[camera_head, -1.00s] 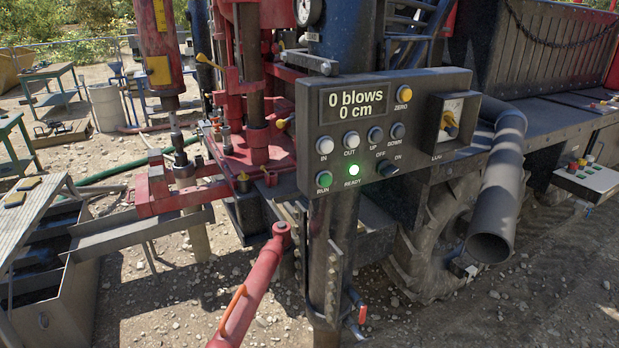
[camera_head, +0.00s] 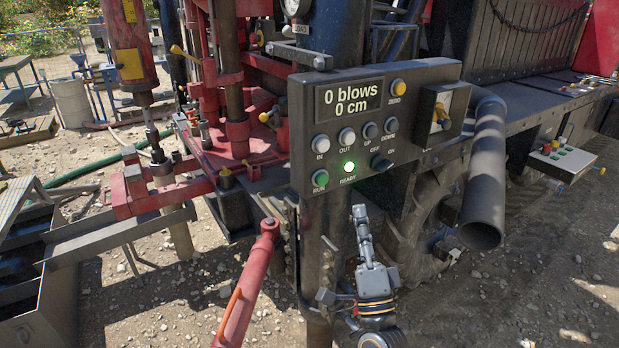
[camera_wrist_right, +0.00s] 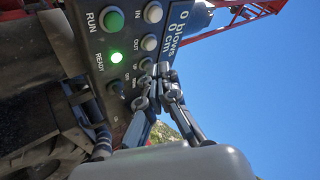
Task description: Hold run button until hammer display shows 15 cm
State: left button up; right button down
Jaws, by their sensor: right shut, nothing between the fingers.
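The dark control panel (camera_head: 300,130) carries a display (camera_head: 348,97) reading "0 blows 0 cm". The green RUN button (camera_head: 320,179) is at its lower left, beside the lit green READY lamp (camera_head: 348,167). The wrist view shows the RUN button (camera_wrist_right: 112,19) and the READY lamp (camera_wrist_right: 115,57) too. My right gripper (camera_head: 360,212) is shut and empty, below the panel and to the right of the RUN button in the head view. In the wrist view its fingertips (camera_wrist_right: 162,70) overlap the panel near the UP and DOWN buttons; contact cannot be told. My left gripper is not in view.
A red lever or cylinder (camera_head: 246,285) rises in front, left of the panel's post. A grey pipe (camera_head: 486,180) hangs at the right. A red rig (camera_head: 235,130) stands behind the panel. Gravel ground lies below.

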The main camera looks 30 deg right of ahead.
aim_at(322, 179)
jog(key=shift+s+r+m, duration=0.2)
jog(key=shift+r+m, duration=0.1)
jog(key=shift+r, duration=0.1)
jog(key=w+b, duration=0.1)
jog(key=w, duration=0.8)
jog(key=shift+a, duration=0.35)
dwell(1.2)
jog(key=shift+w, duration=0.35)
